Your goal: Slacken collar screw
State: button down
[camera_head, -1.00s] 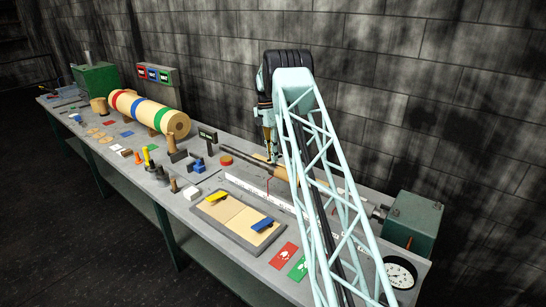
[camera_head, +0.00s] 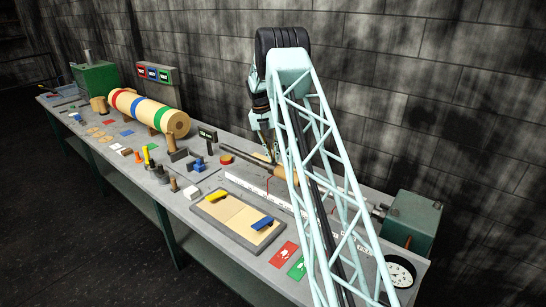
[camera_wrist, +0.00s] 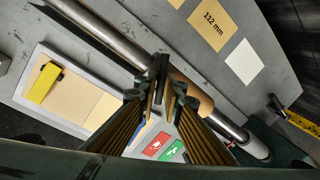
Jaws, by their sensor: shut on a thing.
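My gripper (camera_wrist: 159,77) is above the long grey shaft (camera_wrist: 112,33) in the wrist view. Its dark fingertips are close together on a small dark part at the shaft, apparently the collar screw; the fingers hide most of it and the collar. A tan sleeve (camera_wrist: 187,88) sits on the shaft just right of the fingertips, with bare steel beyond it. In the head view my gripper (camera_head: 269,153) points down at the shaft (camera_head: 238,155), with the tan sleeve (camera_head: 285,173) partly behind my arm.
A framed tan board (camera_head: 240,216) with yellow and blue clips lies in front of the shaft. Red (camera_head: 284,252) and green (camera_head: 298,268) cards and a dial gauge (camera_head: 401,273) are near the right. A green box (camera_head: 411,222) stands at the shaft's right end. Blocks and pegs crowd the left.

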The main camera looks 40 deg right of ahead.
jog(key=shift+s+n, duration=0.1)
jog(key=shift+n, duration=0.7)
jog(key=c, duration=2.8)
grip_release()
jog(key=shift+d+f, duration=0.1)
jog(key=shift+w+a+r, duration=0.25)
jog(key=shift+a+r, duration=0.1)
jog(key=shift+r, duration=1.65)
jog(key=shift+w+a+r, duration=0.25)
jog(key=shift+a+r, duration=0.05)
jog(key=shift+r, duration=1.7)
jog(key=shift+w+a+r, duration=0.25)
jog(key=shift+a+r, duration=0.1)
jog(key=shift+r, duration=1.65)
